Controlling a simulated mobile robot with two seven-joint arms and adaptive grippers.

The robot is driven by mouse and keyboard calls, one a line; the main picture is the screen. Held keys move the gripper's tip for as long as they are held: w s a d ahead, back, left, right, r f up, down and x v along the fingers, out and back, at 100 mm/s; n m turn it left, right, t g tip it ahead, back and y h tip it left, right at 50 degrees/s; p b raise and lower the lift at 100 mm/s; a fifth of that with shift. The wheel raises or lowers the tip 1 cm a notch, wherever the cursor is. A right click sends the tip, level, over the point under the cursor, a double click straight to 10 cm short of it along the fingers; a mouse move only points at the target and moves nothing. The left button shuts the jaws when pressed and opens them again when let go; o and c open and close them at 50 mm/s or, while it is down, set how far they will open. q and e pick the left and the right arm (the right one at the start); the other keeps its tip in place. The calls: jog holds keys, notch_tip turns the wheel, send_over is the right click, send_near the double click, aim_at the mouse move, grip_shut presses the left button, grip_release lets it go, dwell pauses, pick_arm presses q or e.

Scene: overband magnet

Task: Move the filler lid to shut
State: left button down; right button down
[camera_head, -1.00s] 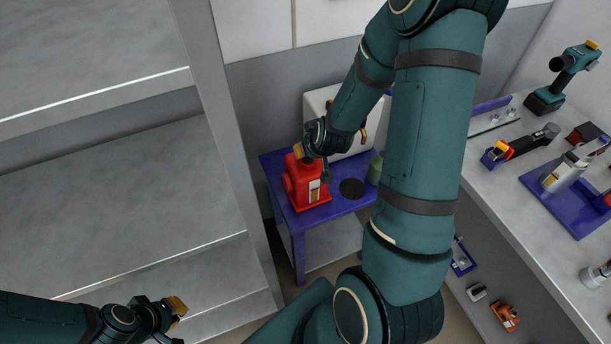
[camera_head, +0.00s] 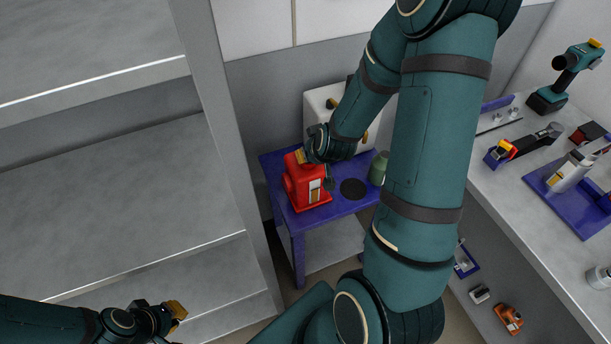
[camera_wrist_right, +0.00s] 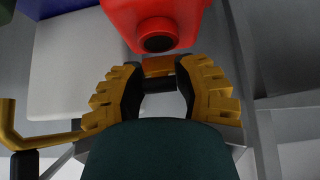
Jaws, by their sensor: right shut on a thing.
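A red can (camera_head: 304,186) with a pale label stands on a small blue table. My right gripper (camera_head: 302,156) is at the can's top, and its arm hides part of the can. In the right wrist view the red can (camera_wrist_right: 185,12) shows a round dark opening. There my right gripper (camera_wrist_right: 157,73) is shut on a small orange-red piece (camera_wrist_right: 158,66), which seems to be the filler lid, just beside the opening. A dark bar crosses behind this piece. How far the lid is turned I cannot tell. My left gripper (camera_head: 176,310) is away at the lower left; its jaw gap is unclear.
The blue table (camera_head: 283,221) also bears a green container (camera_head: 378,168) and a dark disc (camera_head: 353,188). A white tank stands behind. A grey metal post (camera_head: 235,150) rises left of the table. A bench with tools, including a drill (camera_head: 566,75), runs along the right.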

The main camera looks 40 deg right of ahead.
aim_at(312, 167)
jog(key=shift+s+a+f+b, duration=0.2)
jog(key=shift+s+f+b, duration=0.15)
jog(key=shift+s+f, duration=0.15)
jog(key=shift+s+a+f+b, duration=0.15)
jog(key=shift+s+f+b, duration=0.2)
jog(key=shift+f, duration=0.25)
jog(key=shift+d, duration=0.1)
jog(key=shift+w+r, duration=0.1)
jog(key=shift+w, duration=0.05)
jog(key=shift+s+f+b, duration=0.25)
jog(key=shift+f+b, duration=0.55)
jog(key=shift+b, duration=0.15)
jog(key=c, duration=0.5)
grip_release()
jog(key=shift+w, duration=0.1)
jog(key=shift+c, duration=0.2)
jog(key=shift+o, duration=0.5)
jog(key=shift+w, duration=0.1)
